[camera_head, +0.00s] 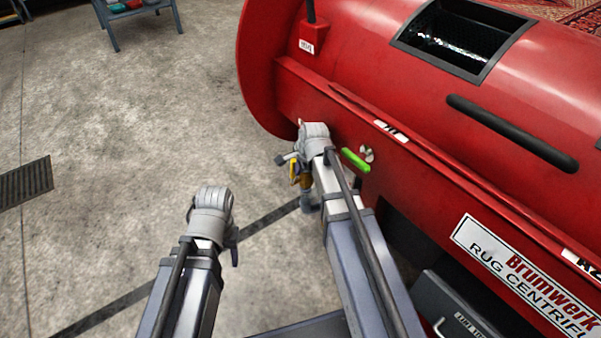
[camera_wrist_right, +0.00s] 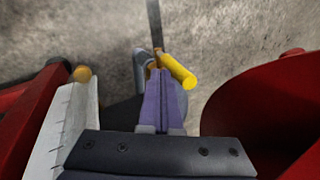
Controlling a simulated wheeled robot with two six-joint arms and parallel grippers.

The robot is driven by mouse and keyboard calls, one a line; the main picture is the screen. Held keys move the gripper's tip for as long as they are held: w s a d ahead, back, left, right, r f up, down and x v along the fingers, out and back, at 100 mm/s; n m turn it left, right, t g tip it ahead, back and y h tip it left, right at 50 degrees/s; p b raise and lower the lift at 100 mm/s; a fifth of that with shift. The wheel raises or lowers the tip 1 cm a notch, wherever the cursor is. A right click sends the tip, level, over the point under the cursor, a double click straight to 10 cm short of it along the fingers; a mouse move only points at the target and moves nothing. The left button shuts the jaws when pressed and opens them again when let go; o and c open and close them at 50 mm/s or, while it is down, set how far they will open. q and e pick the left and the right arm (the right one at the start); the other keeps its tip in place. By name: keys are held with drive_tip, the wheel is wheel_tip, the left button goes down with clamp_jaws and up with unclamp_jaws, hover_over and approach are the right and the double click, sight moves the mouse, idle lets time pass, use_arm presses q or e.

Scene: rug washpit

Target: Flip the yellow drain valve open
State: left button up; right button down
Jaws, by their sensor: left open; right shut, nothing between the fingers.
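The yellow drain valve handle (camera_head: 294,172) shows just left of my right wrist in the head view, at the lower edge of the red machine. A brass-coloured body (camera_head: 306,181) and a grey pipe end (camera_head: 308,203) show below it, partly hidden by my arm. In the right wrist view the yellow handle (camera_wrist_right: 178,70) slants beside the tips of my right gripper (camera_wrist_right: 159,76). The gripper is shut and empty; whether it touches the handle I cannot tell. My left gripper (camera_head: 232,249) is open over the floor, mostly hidden behind its wrist.
The red rug centrifuge (camera_head: 430,185) fills the right side. A green lever (camera_head: 355,160) is on its side near my right arm. A floor grate (camera_head: 25,183) lies at the left, and a blue stand (camera_head: 140,12) at the back.

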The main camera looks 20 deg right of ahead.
use_arm(q)
drive_tip(key=shift+f+b, duration=0.4)
drive_tip(key=shift+f, duration=0.45)
use_arm(e)
drive_tip(key=shift+x, duration=0.85)
